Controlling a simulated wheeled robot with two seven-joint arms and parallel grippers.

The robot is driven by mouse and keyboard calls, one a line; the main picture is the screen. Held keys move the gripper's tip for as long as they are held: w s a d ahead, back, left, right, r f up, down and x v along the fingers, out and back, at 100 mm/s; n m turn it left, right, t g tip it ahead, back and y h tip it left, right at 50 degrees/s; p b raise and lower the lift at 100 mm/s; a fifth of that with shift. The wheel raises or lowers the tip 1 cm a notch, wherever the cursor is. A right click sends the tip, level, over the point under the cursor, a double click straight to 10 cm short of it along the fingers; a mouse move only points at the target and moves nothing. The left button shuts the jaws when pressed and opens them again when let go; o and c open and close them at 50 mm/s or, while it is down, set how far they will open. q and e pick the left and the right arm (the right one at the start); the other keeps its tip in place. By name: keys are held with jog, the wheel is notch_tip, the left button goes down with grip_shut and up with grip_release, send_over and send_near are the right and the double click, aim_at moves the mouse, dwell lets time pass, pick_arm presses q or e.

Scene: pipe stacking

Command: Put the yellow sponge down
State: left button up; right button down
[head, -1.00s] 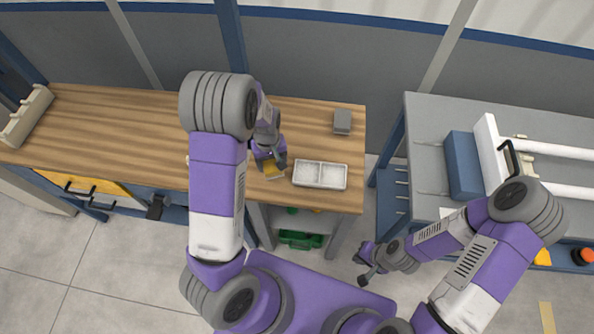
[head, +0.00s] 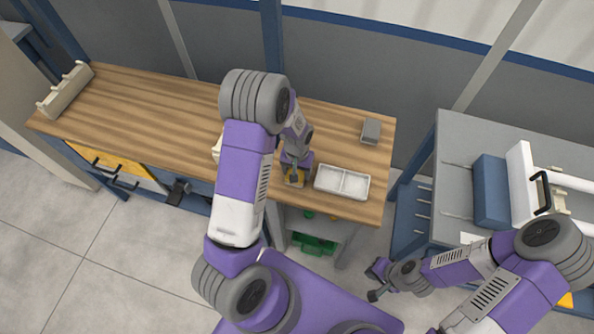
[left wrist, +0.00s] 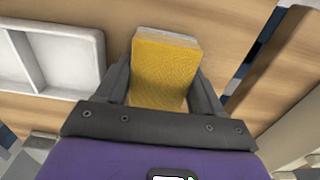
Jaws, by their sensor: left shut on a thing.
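The yellow sponge (left wrist: 165,72) is between the two fingers of my left gripper (left wrist: 165,85) in the left wrist view, with a pale layer at its far end. My left gripper is shut on it. In the head view my left gripper (head: 294,178) is over the front part of the wooden workbench (head: 150,115), just left of the white tray. Only a little of the sponge shows there, and I cannot tell whether it touches the bench. My right gripper (head: 374,280) hangs low over the floor, right of the bench, small and dark; its jaw opening is unclear.
A white two-compartment tray (head: 342,183) stands right beside the left gripper. A grey block (head: 371,131) lies behind it. A beige rack (head: 65,90) is at the bench's far left. A grey table (head: 455,170) with a blue block (head: 491,190) stands right.

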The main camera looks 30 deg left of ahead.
pick_arm(q)
jog(key=shift+f, duration=0.2)
jog(key=o, duration=0.9)
jog(key=shift+o, duration=0.2)
jog(key=shift+r, duration=0.15)
jog(key=shift+r, duration=0.25)
notch_tip(320, 180, up, 12)
jog(key=p, duration=0.2)
jog(key=shift+f, duration=0.15)
